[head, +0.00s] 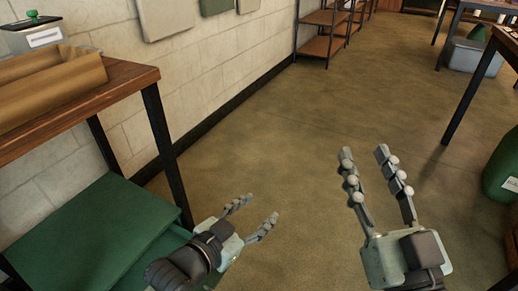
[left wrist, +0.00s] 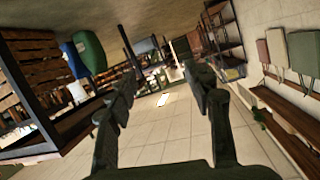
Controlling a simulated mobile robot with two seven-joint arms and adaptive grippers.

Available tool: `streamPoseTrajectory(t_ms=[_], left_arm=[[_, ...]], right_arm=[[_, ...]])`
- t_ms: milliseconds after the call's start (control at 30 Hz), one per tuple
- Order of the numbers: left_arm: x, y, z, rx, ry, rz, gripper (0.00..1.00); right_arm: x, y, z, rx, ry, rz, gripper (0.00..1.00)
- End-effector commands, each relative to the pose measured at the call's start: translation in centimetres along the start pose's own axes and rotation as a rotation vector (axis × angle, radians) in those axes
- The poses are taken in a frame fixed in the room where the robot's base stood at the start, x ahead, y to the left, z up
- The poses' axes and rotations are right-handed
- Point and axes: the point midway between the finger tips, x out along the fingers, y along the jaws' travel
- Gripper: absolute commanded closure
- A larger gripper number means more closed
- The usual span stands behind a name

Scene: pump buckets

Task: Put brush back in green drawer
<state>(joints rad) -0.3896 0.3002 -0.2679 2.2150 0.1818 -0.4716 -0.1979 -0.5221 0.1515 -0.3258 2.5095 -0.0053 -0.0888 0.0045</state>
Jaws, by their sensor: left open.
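A green box-like unit (head: 85,228) sits low under the wooden table at the left in the head view. It may be the green drawer; I cannot tell whether it is open. I cannot make out the brush in either view. My left gripper (head: 257,212) is open and empty, just right of the green unit and above the floor. Its two fingers also show in the left wrist view (left wrist: 165,84), with nothing between them. My right gripper (head: 364,155) is open and empty, over bare floor to the right.
A green container (head: 502,168) stands at the right edge. Shelves (head: 328,35) stand further back. The middle floor is clear.

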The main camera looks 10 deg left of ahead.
Motion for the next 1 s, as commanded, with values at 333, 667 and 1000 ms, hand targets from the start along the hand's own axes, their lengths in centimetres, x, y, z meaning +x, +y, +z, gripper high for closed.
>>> streamPoseTrajectory(t_ms=[333,667,1000], left_arm=[[-8.8,0.6,-18.2,-0.195,0.531,-0.093,0.49],[-10.3,0.3,-20.2,-0.214,0.598,-0.104,0.49],[-10.3,0.3,-20.1,-0.213,0.596,-0.103,0.49]], right_arm=[[0.0,0.0,0.0,0.0,0.0,0.0,0.6],[0.0,0.0,0.0,0.0,0.0,0.0,0.6],[0.0,0.0,0.0,0.0,0.0,-0.001,0.6]])
